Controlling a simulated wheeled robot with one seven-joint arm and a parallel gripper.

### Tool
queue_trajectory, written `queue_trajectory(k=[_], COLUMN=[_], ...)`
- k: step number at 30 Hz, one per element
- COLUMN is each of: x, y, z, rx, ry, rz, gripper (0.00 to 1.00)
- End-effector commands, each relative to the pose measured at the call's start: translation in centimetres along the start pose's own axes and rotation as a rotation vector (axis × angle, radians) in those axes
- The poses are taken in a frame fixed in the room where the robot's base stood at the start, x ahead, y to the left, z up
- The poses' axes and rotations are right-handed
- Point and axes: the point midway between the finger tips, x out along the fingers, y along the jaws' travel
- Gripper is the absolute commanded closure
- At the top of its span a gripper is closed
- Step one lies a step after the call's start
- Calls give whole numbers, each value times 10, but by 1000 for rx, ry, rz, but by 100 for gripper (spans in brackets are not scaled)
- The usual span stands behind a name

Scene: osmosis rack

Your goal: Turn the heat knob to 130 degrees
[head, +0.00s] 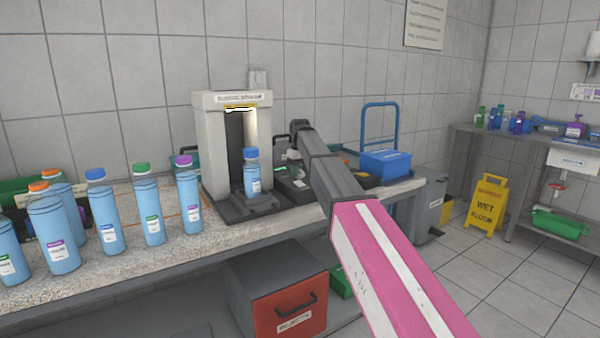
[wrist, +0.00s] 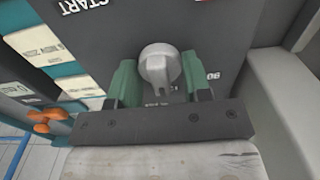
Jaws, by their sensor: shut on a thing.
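The heat knob (wrist: 159,66) is a round light-grey dial with a raised grip on a dark grey panel (wrist: 215,30) in the wrist view. My gripper (wrist: 160,82) has its green fingers on either side of the knob and is shut on it. An upside-down number, seemingly 90, is printed to the right of the knob, partly hidden by the right finger. Smaller print below the knob is too blurred to read. In the head view my arm reaches over the bench, and the knob and fingertips are hidden.
The word START is printed upside down at the panel's upper left. The heater machine (head: 205,130) holds a blue bottle (head: 252,172). Several blue bottles stand along the bench (head: 130,262) at left. A blue box (head: 385,162) sits beyond my arm. A yellow wet-floor sign (head: 486,205) stands on the floor.

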Motion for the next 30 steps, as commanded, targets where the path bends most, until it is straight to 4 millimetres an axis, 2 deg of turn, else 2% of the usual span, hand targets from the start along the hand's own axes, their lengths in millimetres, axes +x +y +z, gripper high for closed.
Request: queue_trajectory(k=[13, 14, 15, 16, 25, 30], x=[0, 0, 0, 0, -1, -17], y=[0, 0, 0, 0, 0, 0], z=[0, 0, 0, 0, 0, -1], rx=[10, 10, 10, 10, 10, 10], ry=[0, 0, 0, 0, 0, 2], rz=[-1, 0, 0, 0, 0, 1], gripper=[79, 49, 36, 30, 30, 30])
